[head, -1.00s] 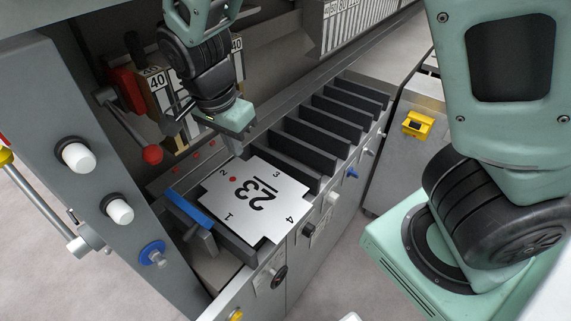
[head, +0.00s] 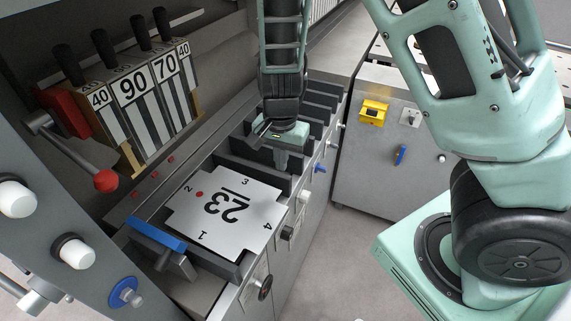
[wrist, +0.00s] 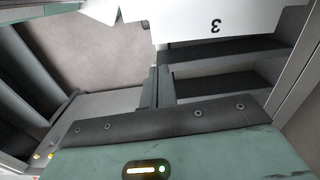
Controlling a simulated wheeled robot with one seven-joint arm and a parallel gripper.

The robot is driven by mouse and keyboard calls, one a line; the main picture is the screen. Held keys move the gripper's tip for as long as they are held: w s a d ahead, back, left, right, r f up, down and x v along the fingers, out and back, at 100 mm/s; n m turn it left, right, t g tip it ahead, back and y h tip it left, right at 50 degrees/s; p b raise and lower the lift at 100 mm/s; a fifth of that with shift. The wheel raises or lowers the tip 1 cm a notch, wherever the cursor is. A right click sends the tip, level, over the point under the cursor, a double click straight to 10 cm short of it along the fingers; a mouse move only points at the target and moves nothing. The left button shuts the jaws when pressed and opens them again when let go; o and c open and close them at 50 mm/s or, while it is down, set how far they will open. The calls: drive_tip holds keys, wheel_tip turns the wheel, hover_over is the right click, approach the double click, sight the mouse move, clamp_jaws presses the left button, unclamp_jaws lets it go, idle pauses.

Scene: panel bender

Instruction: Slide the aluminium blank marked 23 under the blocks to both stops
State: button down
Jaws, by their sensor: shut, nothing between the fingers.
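The aluminium blank marked 23 (head: 226,207) lies flat on the dark slatted support at the machine's front, with a red dot and corner numbers 1 to 4. Its edge with the number 3 also shows at the top of the wrist view (wrist: 225,18). The blocks (head: 133,88), marked 40, 90, 70 and 40, stand at the back left, apart from the blank. My gripper (head: 281,165) is past the blank's far right edge, above the slats. In the wrist view its fingers (wrist: 157,88) are together and empty. I cannot tell the stops for certain.
A blue bar (head: 157,233) lies along the blank's left edge. A red-knobbed lever (head: 105,180) sticks out at the left. Dark slats (head: 318,101) continue beyond my gripper. A grey cabinet with a yellow box (head: 373,112) stands to the right.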

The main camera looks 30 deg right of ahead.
sight(277, 192)
wheel_tip(277, 192, down, 8)
drive_tip(key=shift+b, duration=0.35)
drive_tip(key=shift+s+a, duration=0.75)
drive_tip(key=shift+a, duration=0.25)
